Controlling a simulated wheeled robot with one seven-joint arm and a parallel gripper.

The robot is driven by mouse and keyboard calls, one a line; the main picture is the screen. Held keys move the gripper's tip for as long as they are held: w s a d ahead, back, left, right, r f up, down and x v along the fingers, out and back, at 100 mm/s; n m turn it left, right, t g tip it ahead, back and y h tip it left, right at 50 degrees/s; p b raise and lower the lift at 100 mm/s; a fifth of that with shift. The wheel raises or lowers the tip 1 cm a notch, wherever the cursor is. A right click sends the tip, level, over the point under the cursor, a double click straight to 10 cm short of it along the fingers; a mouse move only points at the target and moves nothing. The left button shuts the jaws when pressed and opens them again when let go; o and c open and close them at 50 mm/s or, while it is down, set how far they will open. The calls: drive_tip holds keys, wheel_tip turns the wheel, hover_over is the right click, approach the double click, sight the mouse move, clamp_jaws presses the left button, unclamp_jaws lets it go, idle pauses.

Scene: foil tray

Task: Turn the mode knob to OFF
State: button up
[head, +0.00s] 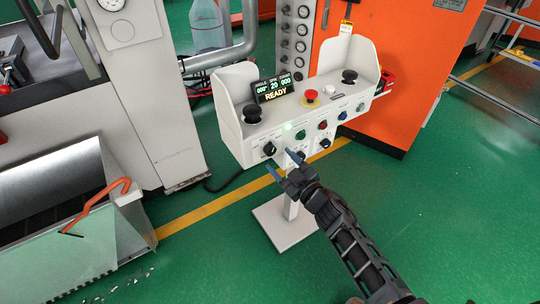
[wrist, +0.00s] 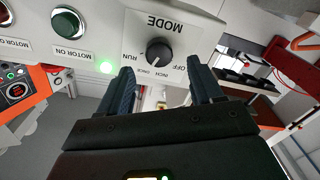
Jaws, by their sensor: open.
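The mode knob (wrist: 158,52) is black and round, on a white plate marked MODE, which appears upside down in the wrist view. Labels RUN, ONCE, INCH and OFF surround it; I cannot tell surely which one its pointer faces. In the head view the mode knob (head: 270,149) is at the lower left of the console front. My gripper (head: 282,164) is open just in front of and below it. In the wrist view the gripper's fingers (wrist: 162,82) are spread, with the knob beyond their tips and roughly between them. I see no contact.
The console (head: 238,128) stands on a post and has a lit display (head: 273,90) reading READY. A red mushroom button (head: 311,97) is on top. A green MOTOR ON button (wrist: 67,22) and a lit green lamp (wrist: 106,67) are near the knob. Green floor lies in front.

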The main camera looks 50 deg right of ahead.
sight(272, 152)
drive_tip(key=shift+x, duration=2.35)
drive_tip(key=shift+s, duration=0.1)
drive_tip(key=c, duration=1.1)
